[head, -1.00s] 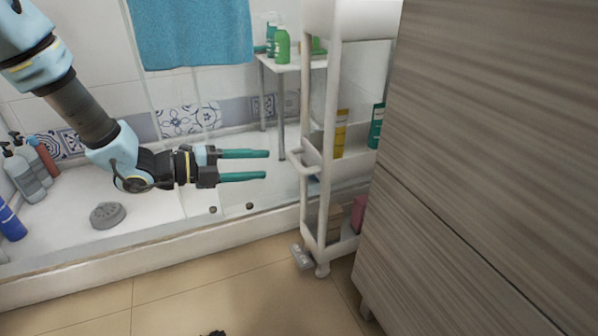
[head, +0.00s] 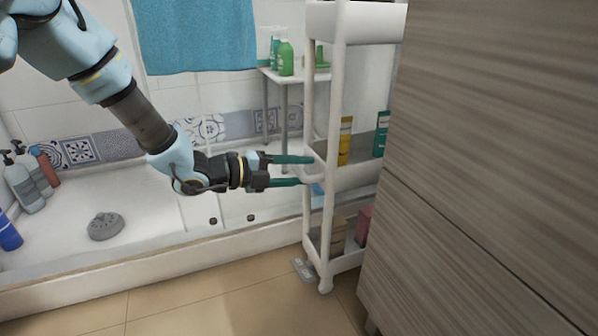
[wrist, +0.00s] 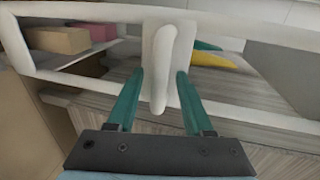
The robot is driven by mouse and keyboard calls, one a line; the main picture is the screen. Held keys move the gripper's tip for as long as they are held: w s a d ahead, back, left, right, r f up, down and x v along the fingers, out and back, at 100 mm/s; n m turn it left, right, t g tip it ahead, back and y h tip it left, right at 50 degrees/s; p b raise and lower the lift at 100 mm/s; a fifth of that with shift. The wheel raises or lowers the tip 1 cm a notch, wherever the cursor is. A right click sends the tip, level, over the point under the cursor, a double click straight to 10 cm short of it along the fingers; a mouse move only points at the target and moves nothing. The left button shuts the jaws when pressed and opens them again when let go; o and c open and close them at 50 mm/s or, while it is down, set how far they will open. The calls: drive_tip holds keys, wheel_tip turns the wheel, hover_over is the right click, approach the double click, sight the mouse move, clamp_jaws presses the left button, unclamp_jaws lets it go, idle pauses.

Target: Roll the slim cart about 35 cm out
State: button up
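The slim white cart (head: 369,24) stands between the shower area and the wood-grain cabinet, with tiers of bottles and boxes. Its handle (wrist: 163,55) is a pale vertical bar in the wrist view. My gripper (head: 307,171) is level with the handle at the cart's front end, pointing right. In the wrist view my gripper (wrist: 161,74) has one teal finger on each side of the handle, with a narrow gap visible at each side. The fingers look open around the handle and not closed on it. In the head view the fingers partly cover the handle.
The wood-grain cabinet (head: 480,150) stands close along the cart's right side. The shower tray's raised edge (head: 150,268) runs left of the cart. The tan floor (head: 210,305) in front is clear.

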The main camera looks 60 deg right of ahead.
clamp_jaws()
drive_tip(key=shift+r, duration=0.1)
idle(1.1)
